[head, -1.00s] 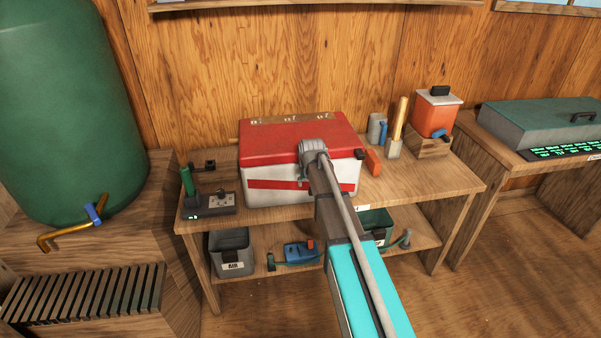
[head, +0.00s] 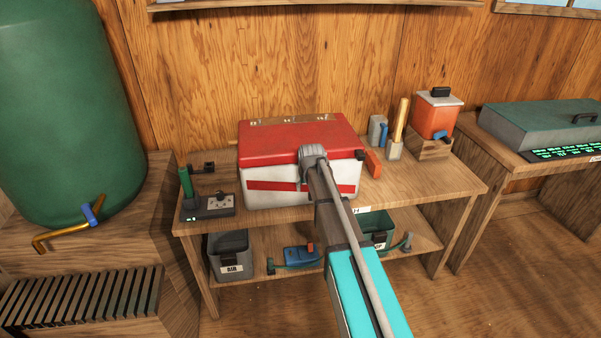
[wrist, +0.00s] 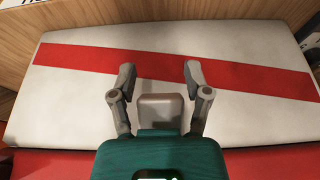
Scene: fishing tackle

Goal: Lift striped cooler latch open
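The striped cooler (head: 270,190) stands on the bench, white with a red stripe and a red lid (head: 285,140), which is shut. The wrist view shows the cooler's white front (wrist: 85,85) upside down, with the red lid along the bottom edge. My gripper (wrist: 160,74) is open at the front, its two fingers spread apart. A pale grey block (wrist: 161,110) sits between the fingers and looks like the latch; I cannot tell whether they touch it. In the head view my arm hides the latch.
An orange jug (head: 435,115) and a yellow-handled tool (head: 401,120) stand right of the cooler. A dark control box (head: 208,206) is to its left. A bin (head: 229,257) is on the lower shelf.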

